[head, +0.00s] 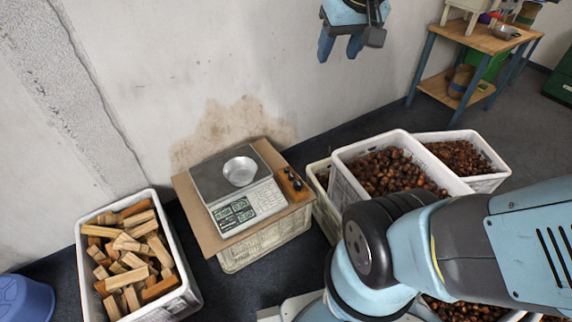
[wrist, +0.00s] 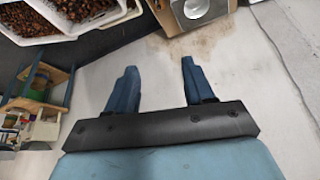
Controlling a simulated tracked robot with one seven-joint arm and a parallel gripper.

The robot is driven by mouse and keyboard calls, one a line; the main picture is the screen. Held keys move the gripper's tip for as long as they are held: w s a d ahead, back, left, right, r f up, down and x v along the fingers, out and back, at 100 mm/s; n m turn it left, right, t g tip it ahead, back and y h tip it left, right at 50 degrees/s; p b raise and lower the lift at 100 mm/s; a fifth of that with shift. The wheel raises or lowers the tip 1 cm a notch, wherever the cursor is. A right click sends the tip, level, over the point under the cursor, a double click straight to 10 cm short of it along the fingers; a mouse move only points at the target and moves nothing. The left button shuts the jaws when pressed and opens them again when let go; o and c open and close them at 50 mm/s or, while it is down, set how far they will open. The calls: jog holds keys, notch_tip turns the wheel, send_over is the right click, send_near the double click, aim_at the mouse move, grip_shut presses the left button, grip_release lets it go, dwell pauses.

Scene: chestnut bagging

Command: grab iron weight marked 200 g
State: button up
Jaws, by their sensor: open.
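Several small dark iron weights (head: 295,180) sit in a wooden holder (head: 287,188) on the right side of the board, beside the scale. Their markings are too small to read, so I cannot tell which is the 200 g one. The grey scale (head: 214,182) carries a round metal pan (head: 240,171) and has a lit display. My gripper (head: 341,50) is at the top of the head view, high in front of the wall and well away from the weights. In the wrist view my gripper (wrist: 158,85) has its two blue fingers wide apart with nothing between them.
The board (head: 196,219) lies on an upturned-looking crate (head: 266,247). A crate of wood blocks (head: 84,262) stands left, a blue stool (head: 24,298) beside it. Chestnut crates (head: 349,183) stand right of the scale. A wooden table (head: 480,38) is at the back right.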

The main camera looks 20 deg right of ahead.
jog(key=shift+g, duration=0.4)
jog(key=w, duration=0.3)
jog(key=w+f, duration=0.1)
jog(key=w, duration=0.2)
jog(key=w+f, duration=0.1)
jog(key=w, duration=0.2)
jog(key=shift+w+f, duration=0.1)
jog(key=shift+c, duration=0.3)
jog(key=n+g, duration=0.3)
jog(key=g, duration=0.1)
send_over(292, 175)
notch_tip(292, 175, down, 70)
jog(key=shift+d+r, duration=0.1)
jog(key=shift+r, duration=0.15)
jog(key=shift+f, duration=2.95)
jog(key=shift+c, duration=0.3)
